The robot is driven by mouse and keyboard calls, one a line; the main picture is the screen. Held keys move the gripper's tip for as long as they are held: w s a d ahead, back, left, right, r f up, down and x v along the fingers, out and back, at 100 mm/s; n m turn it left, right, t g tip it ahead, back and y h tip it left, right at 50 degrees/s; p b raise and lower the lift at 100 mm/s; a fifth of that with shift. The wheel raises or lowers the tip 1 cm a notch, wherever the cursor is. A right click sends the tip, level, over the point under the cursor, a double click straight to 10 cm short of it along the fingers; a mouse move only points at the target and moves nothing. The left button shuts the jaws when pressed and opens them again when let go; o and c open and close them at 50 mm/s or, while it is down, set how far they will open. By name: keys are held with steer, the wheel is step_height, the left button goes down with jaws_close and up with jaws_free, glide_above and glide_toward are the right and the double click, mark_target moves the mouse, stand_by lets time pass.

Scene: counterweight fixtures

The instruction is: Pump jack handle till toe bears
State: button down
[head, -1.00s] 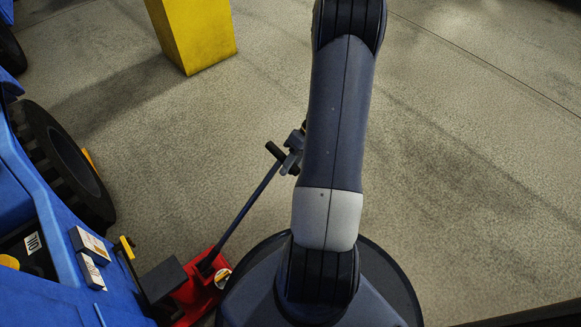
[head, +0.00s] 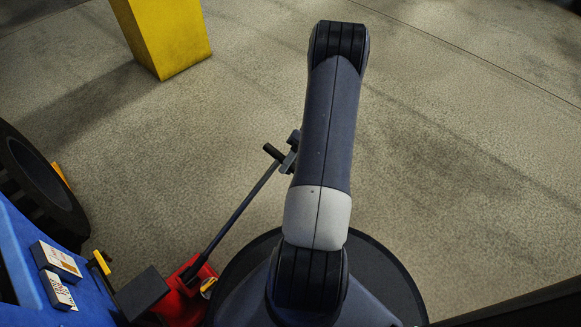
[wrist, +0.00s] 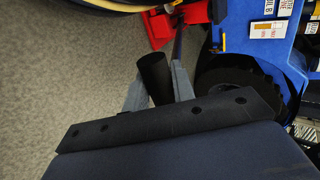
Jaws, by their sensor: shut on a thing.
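A red jack (head: 190,295) stands at the bottom left in the head view, next to a blue vehicle. It also shows at the top of the wrist view (wrist: 160,30). Its long dark handle (head: 233,215) slants up and right from the jack and ends in a black crosswise grip (head: 271,151). My gripper (head: 290,158) is at this upper end, partly behind my arm. In the wrist view my gripper (wrist: 157,88) has its fingers closed on the black grip (wrist: 153,75). A dark block (head: 142,290) sits beside the jack; I cannot tell what the toe touches.
The blue vehicle (head: 25,265), with a black tyre (head: 40,185) and white labels (head: 58,262), fills the lower left. A yellow post (head: 160,35) stands at the top left. The concrete floor to the right is open.

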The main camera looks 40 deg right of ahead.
steer(key=a+r+h+p, duration=0.5)
steer(key=a+r+p, duration=0.6)
steer(key=a+r, duration=0.3)
step_height(320, 180, up, 2)
steer(key=shift+s+a, duration=0.3)
steer(key=c, duration=1)
jaws_free()
steer(key=shift+d, duration=0.1)
steer(key=shift+r, duration=0.1)
steer(key=d+p+v, duration=0.1)
steer(key=p+v, duration=0.3)
steer(key=v, duration=0.3)
steer(key=shift+p, duration=0.35)
steer(key=shift+a+f, duration=0.1)
steer(key=shift+f, duration=0.15)
